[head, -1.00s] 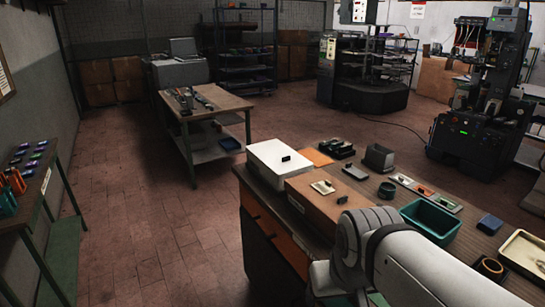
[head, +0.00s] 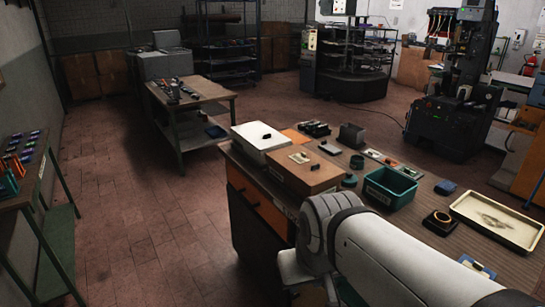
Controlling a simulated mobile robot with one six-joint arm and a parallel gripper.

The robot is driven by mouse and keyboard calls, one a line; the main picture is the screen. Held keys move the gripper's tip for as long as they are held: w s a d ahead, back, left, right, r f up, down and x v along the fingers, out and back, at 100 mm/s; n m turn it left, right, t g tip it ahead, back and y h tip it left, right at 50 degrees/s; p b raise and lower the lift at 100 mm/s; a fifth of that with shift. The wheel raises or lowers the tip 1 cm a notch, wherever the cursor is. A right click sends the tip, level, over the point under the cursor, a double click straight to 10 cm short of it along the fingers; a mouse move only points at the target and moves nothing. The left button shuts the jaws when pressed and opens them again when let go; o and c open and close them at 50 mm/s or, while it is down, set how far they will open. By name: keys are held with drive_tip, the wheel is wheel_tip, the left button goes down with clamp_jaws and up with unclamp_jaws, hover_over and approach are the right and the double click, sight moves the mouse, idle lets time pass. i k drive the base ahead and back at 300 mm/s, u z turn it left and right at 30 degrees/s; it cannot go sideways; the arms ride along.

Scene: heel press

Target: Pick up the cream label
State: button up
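A small cream plate with a dark knob (head: 300,157), which looks like the cream label, lies flat on top of a brown box (head: 284,175) on the workbench. My white arm (head: 390,250) reaches across the lower right of the head view, in front of the bench's near edge. My gripper is out of view, so its fingers and anything in them cannot be seen. Nothing touches the cream plate from above.
A white box (head: 258,146) stands beside the brown box. A teal bin (head: 389,188), a cream tray (head: 500,219) and several small parts share the workbench. Another table (head: 190,112) stands behind at left. The floor (head: 150,215) left of the bench is clear.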

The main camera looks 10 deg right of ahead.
sight(301, 158)
drive_tip(key=u, duration=1.25)
drive_tip(key=i, duration=2.4)
drive_tip(key=z, duration=0.4)
drive_tip(key=k, duration=0.1)
drive_tip(key=z, duration=2.7)
drive_tip(key=i, duration=1)
drive_tip(key=z, duration=0.05)
